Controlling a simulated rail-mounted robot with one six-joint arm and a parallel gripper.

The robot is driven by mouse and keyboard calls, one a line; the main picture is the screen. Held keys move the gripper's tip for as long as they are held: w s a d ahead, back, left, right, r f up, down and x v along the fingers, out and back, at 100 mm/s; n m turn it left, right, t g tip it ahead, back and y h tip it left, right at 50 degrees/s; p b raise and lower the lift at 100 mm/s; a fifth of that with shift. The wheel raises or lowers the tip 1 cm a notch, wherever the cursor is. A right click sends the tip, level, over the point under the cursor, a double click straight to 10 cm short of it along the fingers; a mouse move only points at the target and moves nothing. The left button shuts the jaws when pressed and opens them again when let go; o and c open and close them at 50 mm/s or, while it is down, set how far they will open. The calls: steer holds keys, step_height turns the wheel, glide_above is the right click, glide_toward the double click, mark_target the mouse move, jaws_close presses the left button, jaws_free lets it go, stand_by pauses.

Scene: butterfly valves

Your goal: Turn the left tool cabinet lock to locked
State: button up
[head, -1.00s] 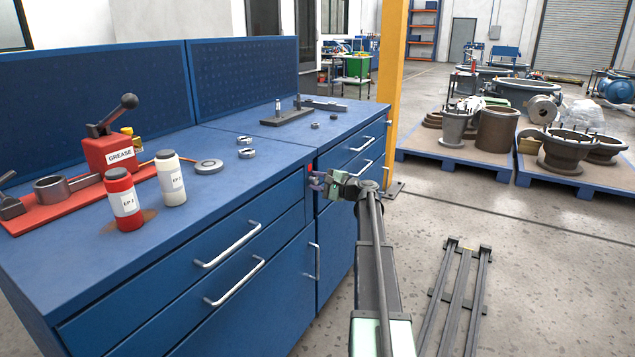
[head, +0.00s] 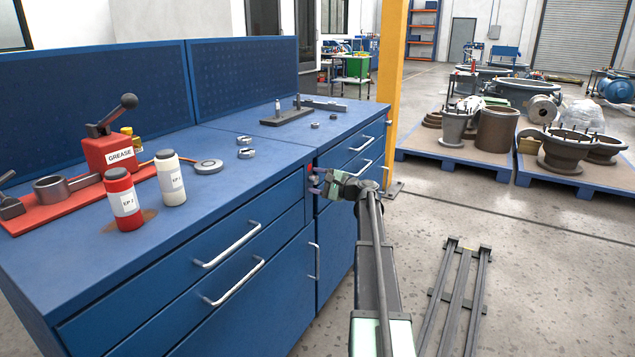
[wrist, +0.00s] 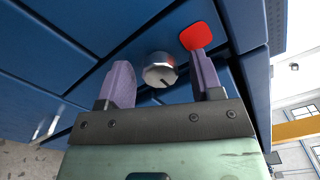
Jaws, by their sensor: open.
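The lock (wrist: 159,70) is a round silver knob with a dark mark on its face, on the blue cabinet front in the wrist view. A red tab (wrist: 197,36) sits up and right of it. My gripper (wrist: 160,80) is open, its two purple fingers on either side of the knob. I see gaps between the knob and both fingers. In the head view my gripper (head: 317,181) is at the right edge of the left tool cabinet (head: 170,300), below the worktop edge. The right finger's tip lies close to the red tab; whether they touch I cannot tell.
Silver drawer handles (head: 228,245) stick out from the cabinet front left of my gripper. A second blue cabinet (head: 345,200) adjoins on the right. A yellow post (head: 392,90) rises behind.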

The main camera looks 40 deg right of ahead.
steer(key=shift+s, duration=0.1)
steer(key=v, duration=1)
steer(key=shift+s+d, duration=0.15)
steer(key=shift+s, duration=0.15)
